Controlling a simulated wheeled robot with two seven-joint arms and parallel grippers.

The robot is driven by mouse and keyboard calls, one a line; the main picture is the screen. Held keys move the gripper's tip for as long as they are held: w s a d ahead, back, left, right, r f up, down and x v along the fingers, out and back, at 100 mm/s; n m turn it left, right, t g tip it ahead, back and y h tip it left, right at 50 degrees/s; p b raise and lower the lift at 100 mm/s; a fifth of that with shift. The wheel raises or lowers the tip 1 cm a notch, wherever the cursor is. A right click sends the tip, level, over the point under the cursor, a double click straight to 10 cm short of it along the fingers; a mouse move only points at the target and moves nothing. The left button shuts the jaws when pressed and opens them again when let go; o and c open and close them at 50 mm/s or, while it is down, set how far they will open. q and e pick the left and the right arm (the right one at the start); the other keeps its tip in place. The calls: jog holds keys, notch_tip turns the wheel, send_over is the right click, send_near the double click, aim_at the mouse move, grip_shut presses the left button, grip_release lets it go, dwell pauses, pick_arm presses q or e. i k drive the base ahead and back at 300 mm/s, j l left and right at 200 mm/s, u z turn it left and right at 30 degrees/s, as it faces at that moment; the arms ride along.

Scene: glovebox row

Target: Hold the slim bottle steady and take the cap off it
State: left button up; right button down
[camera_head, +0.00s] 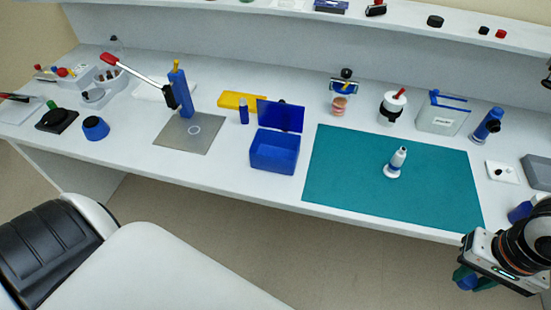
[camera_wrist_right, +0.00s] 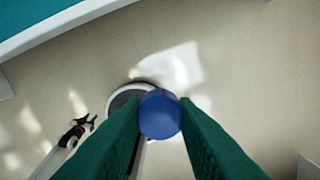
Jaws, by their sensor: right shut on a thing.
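A slim white bottle (camera_head: 397,161) with a narrow grey upper part stands upright in a small white base on the teal mat (camera_head: 340,180). My right gripper (camera_head: 467,279) is at the lower right, out past the table's front edge and apart from the bottle. Its green fingers are shut on a blue round thing (camera_wrist_right: 160,114), with floor below it in the right wrist view. I see only its round end there, so I cannot tell if it is a cap.
A blue open box (camera_head: 274,153) stands left of the mat, with a small blue bottle (camera_head: 244,111) beside it. A blue-and-black microscope-like device (camera_head: 487,125) and a white tile (camera_head: 502,172) are to the right. The mat around the bottle is clear.

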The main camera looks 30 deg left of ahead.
aim_at(391, 170)
jog(key=i+l+u, duration=0.1)
jog(key=l, duration=0.25)
jog(key=i+l+u, duration=0.1)
jog(key=i+l, duration=0.15)
jog(key=i+l+u, duration=0.1)
jog(key=l, duration=0.35)
jog(key=u, duration=2.55)
